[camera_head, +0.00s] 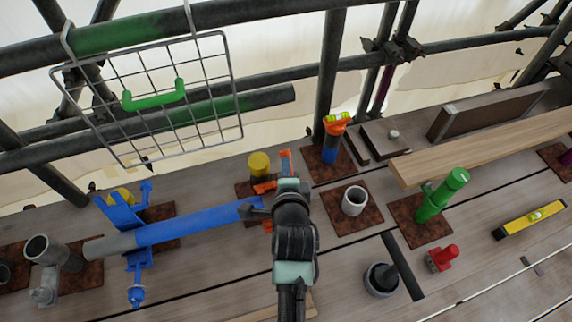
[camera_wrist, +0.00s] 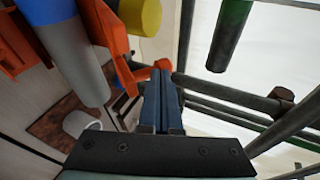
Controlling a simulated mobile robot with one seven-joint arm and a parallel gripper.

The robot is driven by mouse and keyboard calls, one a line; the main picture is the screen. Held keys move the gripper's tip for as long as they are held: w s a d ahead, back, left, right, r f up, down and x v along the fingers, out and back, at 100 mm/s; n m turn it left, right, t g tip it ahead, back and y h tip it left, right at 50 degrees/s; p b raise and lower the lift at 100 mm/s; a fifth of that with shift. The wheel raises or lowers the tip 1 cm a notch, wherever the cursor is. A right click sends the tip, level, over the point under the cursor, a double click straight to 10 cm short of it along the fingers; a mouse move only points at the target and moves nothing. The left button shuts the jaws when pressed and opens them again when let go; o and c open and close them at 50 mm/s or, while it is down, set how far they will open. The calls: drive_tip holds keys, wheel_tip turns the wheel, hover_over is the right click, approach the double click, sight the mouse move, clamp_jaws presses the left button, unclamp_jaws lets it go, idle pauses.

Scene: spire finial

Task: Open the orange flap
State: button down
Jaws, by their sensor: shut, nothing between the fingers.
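Orange parts, which I take to be the orange flap (camera_head: 286,162), show just past my gripper in the head view, next to a post with a yellow cap (camera_head: 259,163). My wrist covers part of them.
A blue pipe (camera_head: 190,225) rests in a blue stand left of my gripper. A grey tube (camera_head: 354,200) and a green post (camera_head: 440,195) stand to the right. A wire basket (camera_head: 155,95) hangs from scaffold bars behind. A spirit level (camera_head: 530,219) lies at far right.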

sight(281, 152)
drive_tip(key=shift+r, duration=0.1)
drive_tip(key=shift+w+r+p, duration=0.1)
drive_tip(key=shift+p, duration=0.45)
drive_tip(key=shift+w+a+g, duration=0.1)
drive_tip(key=shift+w+g, duration=0.05)
drive_tip(key=shift+g, duration=0.15)
drive_tip(key=shift+w+g+p, duration=0.2)
drive_tip(key=shift+g+p, duration=0.1)
drive_tip(key=shift+p, duration=0.45)
drive_tip(key=shift+w+a+r+n+g+h+p, duration=0.2)
drive_tip(key=shift+w+g+p, duration=0.25)
drive_tip(key=shift+p, duration=0.2)
drive_tip(key=shift+w+a+r+n+g+h+p, duration=0.15)
drive_tip(key=shift+w+g+p, duration=0.2)
drive_tip(key=shift+g+p, duration=0.25)
drive_tip(key=shift+w+a+f+g, duration=0.15)
drive_tip(key=shift+w+f+g, duration=0.15)
drive_tip(key=shift+w+g, duration=0.4)
drive_tip(key=shift+w+a+f+g+h+b, duration=0.25)
drive_tip(key=shift+w+f+g+b, duration=0.15)
drive_tip(key=shift+w+g, duration=0.2)
drive_tip(key=shift+w+a+f+g+h+b, duration=0.2)
drive_tip(key=shift+w+f+g+b, duration=0.1)
drive_tip(key=shift+w+g+b, duration=0.25)
